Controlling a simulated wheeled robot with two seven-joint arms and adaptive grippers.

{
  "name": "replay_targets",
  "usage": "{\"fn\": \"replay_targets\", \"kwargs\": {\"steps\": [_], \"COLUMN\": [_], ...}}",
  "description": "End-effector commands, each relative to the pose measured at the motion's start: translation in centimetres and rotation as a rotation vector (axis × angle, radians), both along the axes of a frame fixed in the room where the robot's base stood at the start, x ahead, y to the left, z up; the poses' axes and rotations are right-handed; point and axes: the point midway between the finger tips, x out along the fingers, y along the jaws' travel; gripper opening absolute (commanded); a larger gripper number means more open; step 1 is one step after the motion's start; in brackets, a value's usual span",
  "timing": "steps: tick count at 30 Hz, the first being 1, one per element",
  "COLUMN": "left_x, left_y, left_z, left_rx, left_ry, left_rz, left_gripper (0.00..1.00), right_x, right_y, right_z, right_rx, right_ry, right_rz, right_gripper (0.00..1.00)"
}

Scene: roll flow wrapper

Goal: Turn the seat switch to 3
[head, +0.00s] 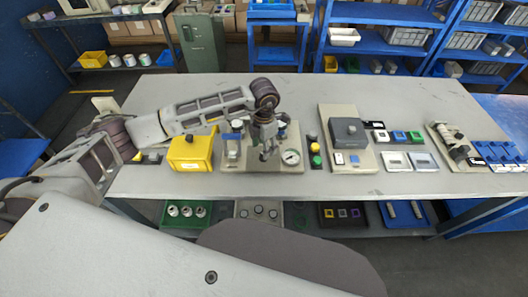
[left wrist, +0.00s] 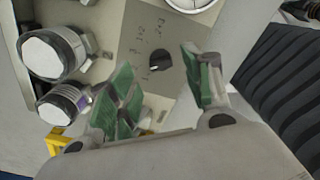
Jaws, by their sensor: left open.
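The seat switch (left wrist: 160,61) shows in the left wrist view as a small dark round knob on a light grey-beige plate (left wrist: 150,30), with faint printed marks around it. I cannot read the marks or tell which number it points to. My left gripper (left wrist: 157,72) is open, with its green-padded fingers on either side of the knob in the picture; contact cannot be seen. In the head view my left gripper (head: 266,150) hangs over the panel (head: 255,168) with the gauge and hides the switch. My right gripper is not in view.
On the panel, a round gauge (head: 291,157) sits right of my gripper and a clear-bowled unit (head: 233,150) left. A yellow box (head: 192,152) stands further left. A button column (head: 316,152) and a grey box (head: 347,131) stand right. The table's back is mostly clear.

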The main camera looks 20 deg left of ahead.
Motion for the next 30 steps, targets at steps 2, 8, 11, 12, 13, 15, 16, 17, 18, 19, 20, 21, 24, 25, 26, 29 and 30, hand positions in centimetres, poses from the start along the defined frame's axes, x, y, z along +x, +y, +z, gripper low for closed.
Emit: {"fn": "replay_targets", "kwargs": {"steps": [2,8,11,12,13,15,16,17,18,19,20,21,24,25,26,29,30], "left_x": [-0.1,0.0,0.0,0.0,0.0,0.0,0.0,0.0,0.0,0.0,0.0,0.0,0.0,0.0,0.0,0.0,0.0], "left_y": [0.0,-0.1,0.0,0.0,0.0,0.0,0.0,0.0,0.0,0.0,0.0,0.0,0.0,0.0,0.0,0.0,0.0], "left_z": [-1.0,-3.1,-3.8,-3.9,-4.0,-4.2,-4.2,-4.2,-4.2,-4.2,-4.2,-4.2,-4.2,-4.2,-4.2,-4.2,-4.2], "left_rx": [0.0,0.0,0.001,0.001,0.001,0.0,0.0,0.0,0.0,0.0,0.0,0.0,0.0,0.0,0.0,0.0,0.0], "left_ry": [0.002,0.001,0.001,0.001,0.001,0.0,0.0,0.0,0.0,0.0,0.0,0.0,0.0,0.0,0.0,0.0,0.0], "left_rz": [0.0,-0.001,-0.001,-0.001,-0.001,-0.001,-0.001,-0.001,-0.001,-0.001,-0.001,-0.001,-0.001,-0.001,-0.001,-0.001,-0.001], "left_gripper": [0.5,0.5,0.5,0.5,0.5,0.5,0.5,0.5,0.5,0.5,0.5,0.5,0.46,0.42,0.38,0.26,0.2], "right_x": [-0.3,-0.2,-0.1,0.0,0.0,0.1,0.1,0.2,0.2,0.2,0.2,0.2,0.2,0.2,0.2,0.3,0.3], "right_y": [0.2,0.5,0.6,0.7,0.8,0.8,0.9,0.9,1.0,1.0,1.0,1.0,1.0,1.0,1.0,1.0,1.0], "right_z": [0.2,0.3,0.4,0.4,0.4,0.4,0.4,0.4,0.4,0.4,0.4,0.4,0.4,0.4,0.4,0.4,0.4], "right_rx": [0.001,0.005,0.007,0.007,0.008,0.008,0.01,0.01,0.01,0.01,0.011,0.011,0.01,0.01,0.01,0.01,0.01], "right_ry": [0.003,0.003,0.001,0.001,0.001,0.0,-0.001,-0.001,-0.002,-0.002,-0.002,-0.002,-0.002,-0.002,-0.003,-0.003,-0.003], "right_rz": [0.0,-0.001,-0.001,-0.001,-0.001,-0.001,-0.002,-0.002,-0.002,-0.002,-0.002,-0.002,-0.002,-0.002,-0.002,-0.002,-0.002], "right_gripper": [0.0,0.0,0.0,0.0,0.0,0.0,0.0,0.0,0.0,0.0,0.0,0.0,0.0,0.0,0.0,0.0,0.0]}}
